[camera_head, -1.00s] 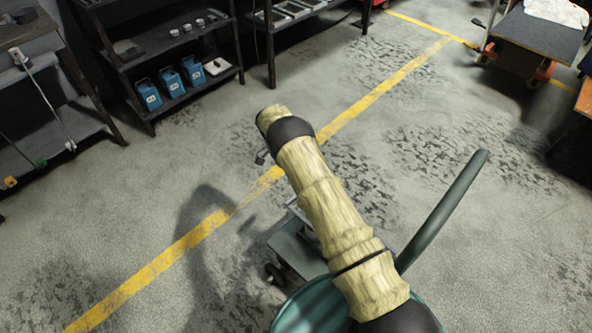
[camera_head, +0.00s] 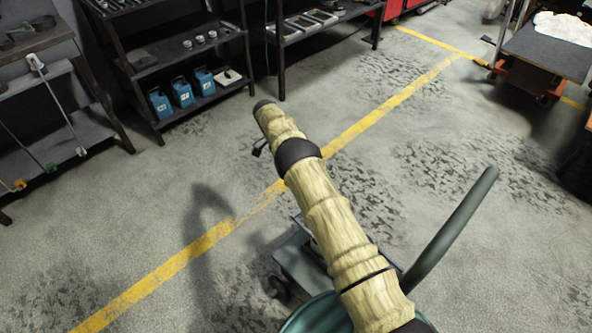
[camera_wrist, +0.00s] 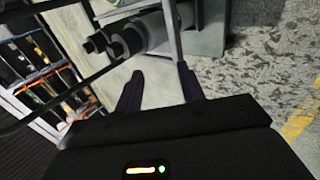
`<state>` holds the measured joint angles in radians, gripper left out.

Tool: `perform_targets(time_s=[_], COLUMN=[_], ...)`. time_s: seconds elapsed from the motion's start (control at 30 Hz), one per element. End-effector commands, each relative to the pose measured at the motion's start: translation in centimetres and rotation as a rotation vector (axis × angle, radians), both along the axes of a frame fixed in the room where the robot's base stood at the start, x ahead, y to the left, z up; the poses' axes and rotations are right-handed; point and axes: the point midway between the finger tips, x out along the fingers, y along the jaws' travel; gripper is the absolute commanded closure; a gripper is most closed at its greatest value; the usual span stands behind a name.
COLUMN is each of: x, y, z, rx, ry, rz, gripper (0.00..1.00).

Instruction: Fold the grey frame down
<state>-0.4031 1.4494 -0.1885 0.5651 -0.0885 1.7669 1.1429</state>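My gripper (camera_wrist: 160,84) shows in the wrist view with its two dark fingers spread and floor visible between them; it is open. A thin light-grey bar (camera_wrist: 172,28), perhaps part of the grey frame, runs down from the top edge to near the right finger. I cannot tell whether they touch. Behind it are a grey-green body and a pale cylinder with dark ends. In the head view, a low grey-green cart (camera_head: 300,262) with a dark caster is partly hidden by my arm. The full frame cannot be made out, and the gripper is mostly hidden there.
A dark shelf (camera_head: 185,50) with blue cans (camera_head: 182,93) stands at the back left, with a bench at far left. A flat cart (camera_head: 548,48) bearing a white cloth is at upper right. A yellow line (camera_head: 372,120) crosses open concrete floor.

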Motion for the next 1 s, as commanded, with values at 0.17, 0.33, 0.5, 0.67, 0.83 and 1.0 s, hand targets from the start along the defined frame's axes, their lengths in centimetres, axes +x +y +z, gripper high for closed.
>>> perform_targets(time_s=[0.17, 0.33, 0.5, 0.67, 0.83, 1.0], x=[0.1, 0.3, 0.5, 0.3, -0.3, -1.3], y=[-0.1, -0.6, -1.4, -2.0, -2.5, -2.9], z=[0.0, 0.2, 0.3, 0.5, 1.0, 1.8], rx=[0.008, 0.061, 0.152, 0.235, 0.313, 0.382], ry=[-0.004, -0.029, -0.082, -0.141, -0.211, -0.284], rz=[0.000, 0.001, 0.002, 0.002, 0.001, -0.001], gripper=[0.88, 1.00, 1.00, 1.00, 1.00, 1.00])
